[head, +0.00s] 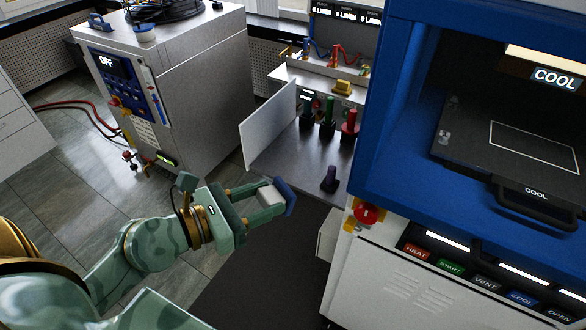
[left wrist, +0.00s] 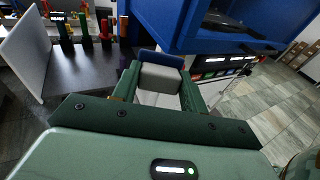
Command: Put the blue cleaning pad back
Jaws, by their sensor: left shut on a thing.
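The blue cleaning pad (head: 289,195) has a light grey block-shaped body (head: 270,193). My left gripper (head: 264,200) is shut on that body, with the blue face pointing outward, away from the palm. In the left wrist view the blue part (left wrist: 161,58) shows beyond the grey body (left wrist: 160,78), between the fingers. The pad is in the air in front of a grey metal bench top (head: 285,160), left of the blue press (head: 378,110). I see no clearly marked place for the pad. My right gripper is not in view.
Black, green (head: 328,122) and red (head: 349,127) upright handles stand on the bench, with a dark purple one (head: 330,178) nearer. A white upright panel (head: 268,127) edges the bench's left. A red knob (head: 367,213) juts from the press front. Floor is free at left.

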